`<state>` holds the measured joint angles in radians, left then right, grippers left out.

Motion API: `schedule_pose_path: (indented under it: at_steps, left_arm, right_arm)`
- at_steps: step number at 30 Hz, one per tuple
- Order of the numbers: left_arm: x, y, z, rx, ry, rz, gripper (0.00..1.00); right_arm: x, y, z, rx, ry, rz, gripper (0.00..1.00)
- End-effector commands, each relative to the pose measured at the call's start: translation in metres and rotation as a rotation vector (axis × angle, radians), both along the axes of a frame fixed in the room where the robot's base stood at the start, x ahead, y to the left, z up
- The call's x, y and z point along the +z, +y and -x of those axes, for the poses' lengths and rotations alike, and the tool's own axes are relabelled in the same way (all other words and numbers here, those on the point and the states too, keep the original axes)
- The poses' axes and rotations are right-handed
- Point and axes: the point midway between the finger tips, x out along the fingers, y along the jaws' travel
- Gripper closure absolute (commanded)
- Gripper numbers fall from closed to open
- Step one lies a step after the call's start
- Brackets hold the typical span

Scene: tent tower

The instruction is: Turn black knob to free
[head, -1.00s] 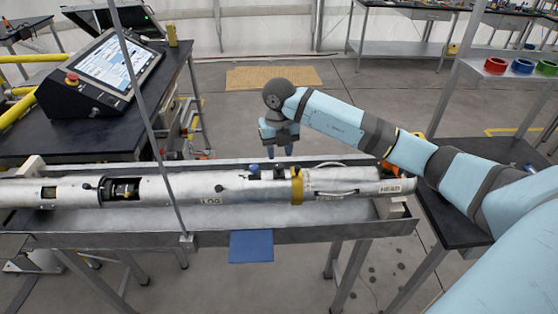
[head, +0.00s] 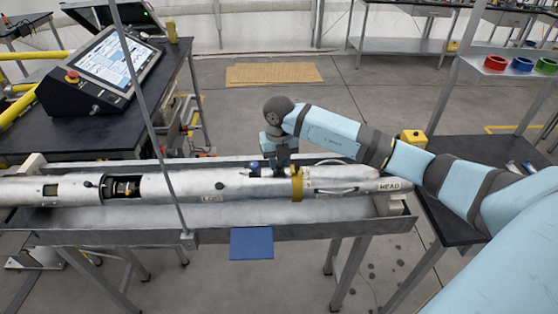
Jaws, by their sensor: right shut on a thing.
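The silver metal tube marked LOG and HEAD (head: 335,183) lies along the metal trough. My right gripper (head: 280,168) points down onto the top of the tube, left of the yellow band (head: 297,184). It is shut on the black knob (head: 280,174), which its fingers mostly hide, so I cannot tell how the knob is turned. A blue knob (head: 254,168) stands just left of the fingers. A small black knob (head: 220,186) sits further left on the tube's side. My left gripper is not in view.
The metal trough (head: 130,238) stands on legs, with a blue plate (head: 251,243) at its front. A thin upright rod (head: 150,115) crosses in front of the tube. A control panel with screen (head: 112,62) stands at the left. A yellow box (head: 413,139) is behind my right arm.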

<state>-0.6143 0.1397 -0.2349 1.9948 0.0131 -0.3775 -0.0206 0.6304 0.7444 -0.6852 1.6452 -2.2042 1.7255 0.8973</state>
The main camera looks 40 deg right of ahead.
Motion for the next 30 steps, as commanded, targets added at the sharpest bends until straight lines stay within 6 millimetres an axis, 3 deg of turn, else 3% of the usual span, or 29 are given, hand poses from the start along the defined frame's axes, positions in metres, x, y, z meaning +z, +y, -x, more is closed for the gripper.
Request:
schedule_pose_path:
  at_steps: [11, 30]
  left_arm:
    - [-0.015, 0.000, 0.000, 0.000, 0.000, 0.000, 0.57]
    - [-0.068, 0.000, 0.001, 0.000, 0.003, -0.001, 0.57]
  right_arm:
    - [-0.001, -0.001, -0.001, 0.135, -0.002, 0.001, 0.96]
    - [-0.002, -0.001, -0.001, 0.722, -0.003, 0.002, 0.96]
